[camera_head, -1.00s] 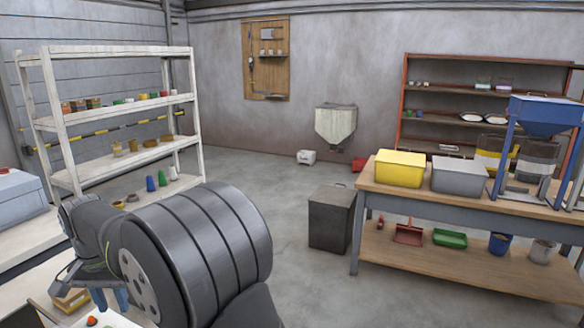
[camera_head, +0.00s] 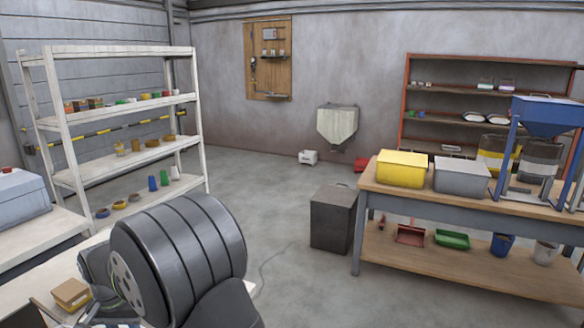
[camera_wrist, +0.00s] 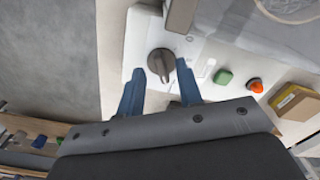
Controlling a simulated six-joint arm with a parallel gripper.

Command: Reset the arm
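My gripper (camera_wrist: 158,90) shows in the wrist view with two blue fingers spread apart and nothing between them. Beyond the fingertips lies a white panel with a dark rotary knob (camera_wrist: 161,62), a green button (camera_wrist: 223,77) and an orange-red button (camera_wrist: 256,86). The knob appears between the fingers in the picture, but the gap to it cannot be judged. In the head view my dark grey arm fills the lower left and mostly hides the gripper.
A cardboard-coloured box (camera_head: 71,294) lies on the white bench at lower left; it also shows in the wrist view (camera_wrist: 296,101). A white shelf (camera_head: 128,152) stands behind. A dark bin (camera_head: 332,218) and a wooden workbench (camera_head: 470,200) stand at right. The middle floor is clear.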

